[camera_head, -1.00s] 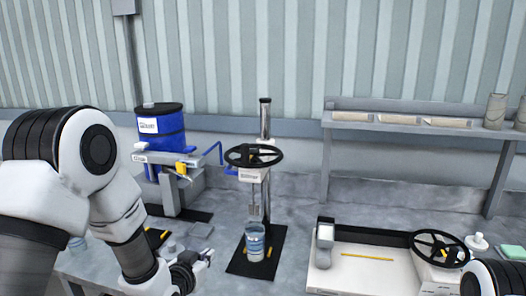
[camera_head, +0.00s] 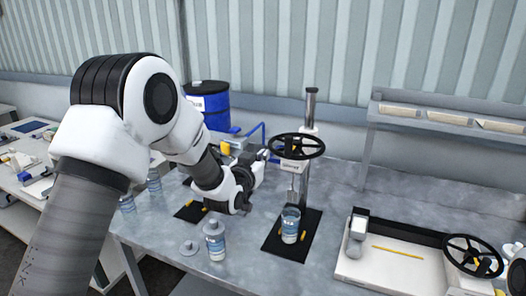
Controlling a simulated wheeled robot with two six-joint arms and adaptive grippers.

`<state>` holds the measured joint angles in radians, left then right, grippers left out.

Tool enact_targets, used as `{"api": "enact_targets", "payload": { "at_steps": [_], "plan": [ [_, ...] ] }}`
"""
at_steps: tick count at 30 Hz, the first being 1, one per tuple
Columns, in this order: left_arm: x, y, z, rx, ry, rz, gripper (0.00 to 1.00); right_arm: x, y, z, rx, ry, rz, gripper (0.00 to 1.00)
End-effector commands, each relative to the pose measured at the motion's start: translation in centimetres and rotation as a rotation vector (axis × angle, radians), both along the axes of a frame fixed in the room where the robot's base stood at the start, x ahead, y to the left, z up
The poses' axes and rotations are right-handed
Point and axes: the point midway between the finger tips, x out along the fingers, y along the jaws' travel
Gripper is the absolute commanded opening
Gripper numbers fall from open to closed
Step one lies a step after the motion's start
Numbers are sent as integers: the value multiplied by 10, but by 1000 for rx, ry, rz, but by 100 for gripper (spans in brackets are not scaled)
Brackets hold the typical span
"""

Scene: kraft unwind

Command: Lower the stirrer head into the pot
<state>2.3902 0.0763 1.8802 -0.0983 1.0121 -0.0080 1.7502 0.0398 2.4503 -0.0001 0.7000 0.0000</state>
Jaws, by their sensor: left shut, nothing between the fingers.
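The stirrer stand has a tall post (camera_head: 309,105), a black handwheel (camera_head: 313,153) and a white labelled head (camera_head: 294,167) with a thin shaft below it. The pot (camera_head: 290,228), clear with a blue band, stands upright on a black mat (camera_head: 272,241) beneath the head. I cannot tell whether the shaft's tip is inside the pot. My left gripper (camera_head: 262,161) is shut and empty, just left of the handwheel and head; it looks apart from them, though the gap is hard to judge. My right gripper is not in view; only part of my right arm shows at the lower right edge.
A blue drum (camera_head: 208,104) stands behind my left arm. A lidded jar (camera_head: 215,242) and a loose lid (camera_head: 188,248) sit front left of the mat. A white tray station (camera_head: 395,270) with another handwheel (camera_head: 473,257) is at right. A shelf (camera_head: 440,110) stands behind.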

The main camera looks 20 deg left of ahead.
Motion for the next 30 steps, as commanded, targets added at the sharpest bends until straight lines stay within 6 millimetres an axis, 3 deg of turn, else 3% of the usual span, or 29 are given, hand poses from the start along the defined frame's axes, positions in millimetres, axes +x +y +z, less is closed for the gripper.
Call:
{"api": "enact_targets", "payload": {
  "at_steps": [11,16,20,30],
  "plan": [
    [3,0,-2,0,1,0,0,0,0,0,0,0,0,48],
    [2,0,-13,0,2,0,0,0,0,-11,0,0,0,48],
    [2,0,-35,0,5,0,0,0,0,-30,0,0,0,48],
    [2,-1,-117,0,7,0,0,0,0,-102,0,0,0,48]
  ]
}}
